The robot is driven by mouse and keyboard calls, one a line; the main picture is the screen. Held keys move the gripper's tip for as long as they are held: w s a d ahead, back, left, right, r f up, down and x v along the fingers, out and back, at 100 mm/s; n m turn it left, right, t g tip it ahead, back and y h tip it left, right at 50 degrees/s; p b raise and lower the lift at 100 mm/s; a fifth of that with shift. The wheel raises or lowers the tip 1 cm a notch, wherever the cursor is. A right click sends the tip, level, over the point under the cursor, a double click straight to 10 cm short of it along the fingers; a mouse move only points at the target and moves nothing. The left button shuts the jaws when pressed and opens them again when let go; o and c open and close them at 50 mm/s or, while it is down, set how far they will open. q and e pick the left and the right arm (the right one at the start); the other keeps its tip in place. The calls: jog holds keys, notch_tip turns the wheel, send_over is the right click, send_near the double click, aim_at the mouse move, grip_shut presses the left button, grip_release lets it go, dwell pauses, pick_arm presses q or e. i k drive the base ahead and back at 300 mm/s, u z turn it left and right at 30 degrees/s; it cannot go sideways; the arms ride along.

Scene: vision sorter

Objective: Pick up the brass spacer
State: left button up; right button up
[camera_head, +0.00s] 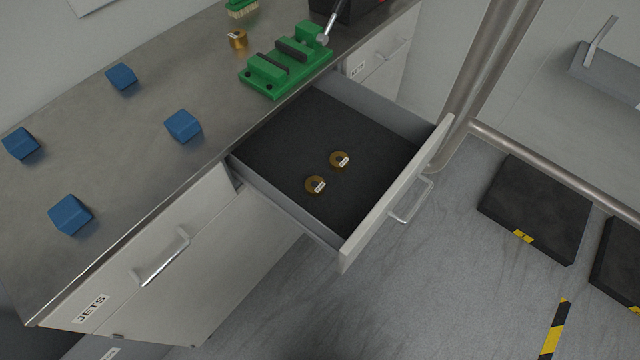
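A brass spacer (237,40), a short ring with a pale label, stands on the metal worktop behind the green vise. Two more brass spacers lie in the open drawer, one nearer the middle (340,160) and one to its lower left (315,185). Both have small white labels and rest apart on the dark drawer floor. Neither of my grippers shows in the head view.
The drawer (393,190) is pulled out from the workbench (140,165). A green vise (285,65) stands at the worktop edge above it. Several blue blocks (183,126) sit on the left worktop. Dark mats (535,208) lie on the floor at right.

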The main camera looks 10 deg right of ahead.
aim_at(339, 160)
jog(key=u, duration=0.5)
jog(key=k, duration=0.6)
jog(key=u, duration=0.9)
jog(key=i, duration=0.65)
jog(key=z, duration=0.75)
jog(key=i, duration=0.5)
jog(key=z, duration=0.5)
